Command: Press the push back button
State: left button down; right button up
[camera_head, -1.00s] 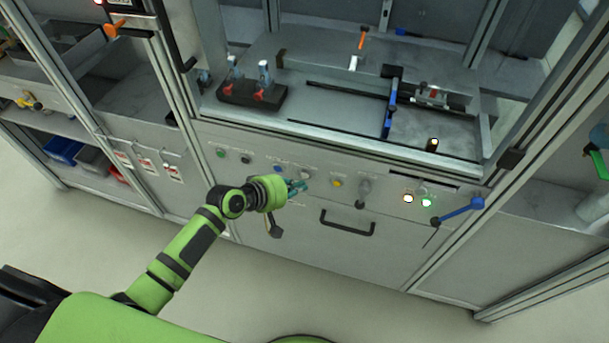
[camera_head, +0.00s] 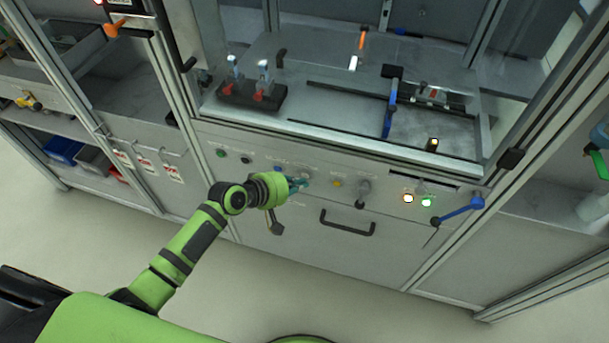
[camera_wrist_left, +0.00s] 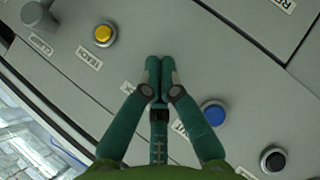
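The front panel carries a row of small round buttons. In the left wrist view a yellow button (camera_wrist_left: 103,34) is left of my fingers, and a blue button (camera_wrist_left: 214,112) and a black button (camera_wrist_left: 273,158) are to the right. My left gripper (camera_wrist_left: 160,66) has its two teal fingers together and empty, pointing at the panel between the yellow and blue buttons. In the head view the left gripper (camera_head: 299,184) is close to the panel, by a pale button (camera_head: 305,172). The labels are too small or partly covered, so I cannot tell which one reads push back. Contact is unclear.
A black drawer handle (camera_head: 347,222) is below the buttons. A blue lever (camera_head: 460,211) projects at the right, near lit white and green buttons (camera_head: 426,202). The machine's work deck is above the panel. Open floor lies in front.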

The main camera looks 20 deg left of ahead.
pick_arm(q)
jog(key=shift+w, duration=0.45)
dwell(0.6)
jog(key=shift+s, duration=0.1)
jog(key=shift+s+p, duration=0.5)
jog(key=shift+s, duration=0.25)
jog(key=s+p, duration=0.2)
jog(key=s, duration=0.3)
dwell(0.4)
jog(key=shift+a, duration=0.1)
dwell(0.5)
